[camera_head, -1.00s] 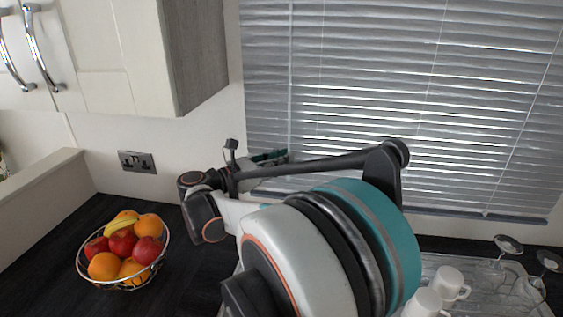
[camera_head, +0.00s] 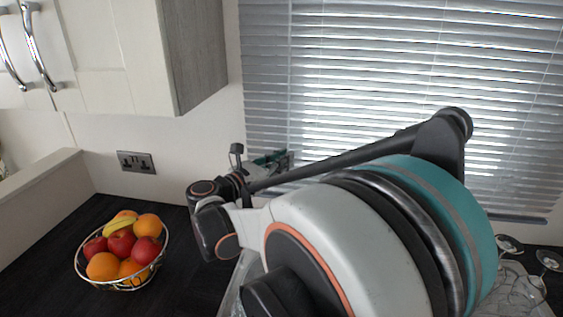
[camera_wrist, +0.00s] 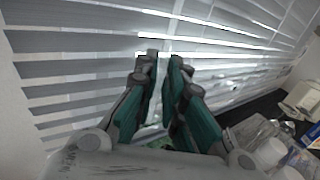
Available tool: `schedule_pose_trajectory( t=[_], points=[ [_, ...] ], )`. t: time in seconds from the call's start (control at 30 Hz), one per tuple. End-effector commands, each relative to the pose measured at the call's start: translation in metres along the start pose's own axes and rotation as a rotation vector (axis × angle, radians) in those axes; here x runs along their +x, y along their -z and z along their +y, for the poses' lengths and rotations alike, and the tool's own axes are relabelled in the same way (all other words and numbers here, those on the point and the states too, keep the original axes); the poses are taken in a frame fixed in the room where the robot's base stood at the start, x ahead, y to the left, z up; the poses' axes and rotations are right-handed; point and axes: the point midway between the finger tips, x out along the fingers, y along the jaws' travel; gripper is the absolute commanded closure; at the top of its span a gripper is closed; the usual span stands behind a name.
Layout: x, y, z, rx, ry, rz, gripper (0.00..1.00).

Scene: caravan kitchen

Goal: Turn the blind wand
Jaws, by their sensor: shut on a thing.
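The blind wand (camera_head: 290,85) is a thin pale rod hanging down the left part of the grey slatted blind (camera_head: 430,60). My gripper (camera_head: 277,160) is at the wand's lower part, close in front of the blind. In the wrist view, my gripper's teal fingers (camera_wrist: 162,62) are closed around the wand (camera_wrist: 166,38), which runs up between the fingertips. The slats (camera_wrist: 80,68) fill the background there, with bright light showing between many of them. The arm hides the lower middle of the blind in the head view.
A wire bowl of fruit (camera_head: 122,284) stands on the dark worktop (camera_head: 45,255) at left. A wall cupboard (camera_head: 130,50) hangs at upper left, above a socket (camera_head: 136,162). Glasses (camera_head: 510,245) are at lower right.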

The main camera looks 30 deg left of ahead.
Motion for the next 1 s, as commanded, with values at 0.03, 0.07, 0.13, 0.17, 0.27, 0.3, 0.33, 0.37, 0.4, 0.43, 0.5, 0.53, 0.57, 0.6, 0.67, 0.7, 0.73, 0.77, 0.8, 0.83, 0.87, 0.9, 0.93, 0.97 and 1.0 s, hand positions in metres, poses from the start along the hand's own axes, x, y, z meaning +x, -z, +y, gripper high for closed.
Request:
schedule_pose_trajectory(
  t=[0.03, 0.07, 0.13, 0.17, 0.27, 0.3, 0.33, 0.37, 0.4, 0.43, 0.5, 0.53, 0.57, 0.6, 0.67, 0.7, 0.73, 0.77, 0.8, 0.83, 0.87, 0.9, 0.93, 0.97, 1.0],
  points=[
    [0.000, 0.000, -0.003, -0.001, -0.042, -0.001, 1.00],
    [0.000, 0.000, -0.004, -0.001, -0.068, -0.001, 1.00],
    [0.001, 0.000, -0.006, -0.001, -0.133, -0.001, 1.00],
    [0.001, 0.000, -0.006, -0.001, -0.161, -0.002, 1.00],
    [0.001, 0.000, -0.009, -0.001, -0.256, -0.002, 1.00],
    [0.002, 0.001, -0.010, -0.001, -0.293, -0.003, 1.00],
    [0.002, 0.000, -0.011, -0.001, -0.322, -0.003, 1.00],
    [0.002, 0.001, -0.011, -0.001, -0.351, -0.003, 1.00],
    [0.003, 0.001, -0.013, -0.001, -0.387, -0.003, 1.00],
    [0.003, 0.001, -0.013, -0.001, -0.416, -0.003, 1.00],
    [0.004, 0.001, -0.015, -0.001, -0.482, -0.004, 1.00],
    [0.005, 0.001, -0.016, -0.001, -0.510, -0.004, 1.00],
    [0.005, 0.001, -0.016, -0.001, -0.539, -0.004, 1.00],
    [0.006, 0.001, -0.017, -0.001, -0.575, -0.005, 1.00],
    [0.007, 0.001, -0.018, -0.001, -0.632, -0.005, 1.00],
    [0.008, 0.001, -0.019, -0.001, -0.668, -0.005, 1.00],
    [0.008, 0.001, -0.019, -0.001, -0.696, -0.005, 1.00],
    [0.008, 0.001, -0.020, -0.001, -0.722, -0.006, 1.00],
    [0.009, 0.001, -0.020, -0.001, -0.756, -0.006, 1.00],
    [0.009, 0.001, -0.020, -0.001, -0.781, -0.006, 1.00],
    [0.010, 0.001, -0.021, -0.001, -0.806, -0.006, 1.00],
    [0.010, 0.001, -0.021, -0.001, -0.836, -0.006, 1.00],
    [0.011, 0.001, -0.021, -0.001, -0.858, -0.007, 1.00],
    [0.011, 0.001, -0.021, -0.001, -0.880, -0.007, 1.00],
    [0.011, 0.001, -0.022, -0.001, -0.908, -0.007, 1.00]
  ],
)
